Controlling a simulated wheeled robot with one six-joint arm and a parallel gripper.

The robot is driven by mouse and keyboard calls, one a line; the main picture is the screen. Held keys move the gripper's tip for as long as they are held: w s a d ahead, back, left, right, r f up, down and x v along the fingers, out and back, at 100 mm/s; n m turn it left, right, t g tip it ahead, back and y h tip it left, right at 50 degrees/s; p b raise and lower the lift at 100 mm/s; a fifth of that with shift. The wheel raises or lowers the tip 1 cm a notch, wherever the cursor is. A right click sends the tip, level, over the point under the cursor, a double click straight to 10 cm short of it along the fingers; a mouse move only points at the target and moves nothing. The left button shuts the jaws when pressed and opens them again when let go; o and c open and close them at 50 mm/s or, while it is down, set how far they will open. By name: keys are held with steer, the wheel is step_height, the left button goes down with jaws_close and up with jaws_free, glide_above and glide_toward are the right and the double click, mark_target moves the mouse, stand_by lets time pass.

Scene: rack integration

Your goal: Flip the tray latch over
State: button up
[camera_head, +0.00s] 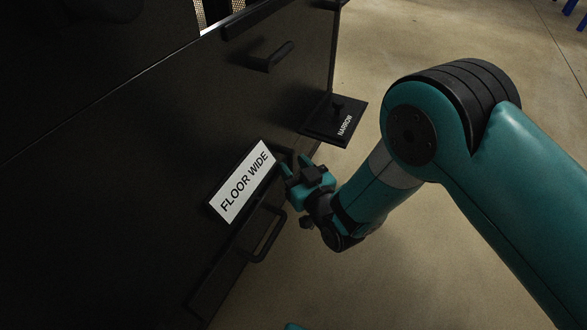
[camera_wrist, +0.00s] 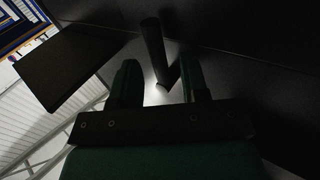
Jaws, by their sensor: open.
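My gripper (camera_head: 296,166) is at the dark rack face, just right of the upper end of the "FLOOR WIDE" label. In the wrist view its two green fingers (camera_wrist: 160,78) are apart. A dark rounded bar (camera_wrist: 152,45), which looks like the tray latch, stands out from the dark panel between and beyond the fingertips. I cannot tell whether a finger touches it. In the head view the latch is mostly hidden in shadow and behind my gripper.
The "FLOOR WIDE" label (camera_head: 243,181) is on the dark rack (camera_head: 120,150). A looped handle (camera_head: 265,240) is below it, another handle (camera_head: 271,56) above. A dark plate marked "NARROW" (camera_head: 333,122) with a small knob juts out above my gripper. Open floor (camera_head: 420,285) lies right.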

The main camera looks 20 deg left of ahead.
steer(key=shift+w+a, duration=0.15)
steer(key=shift+c, duration=0.2)
jaws_close()
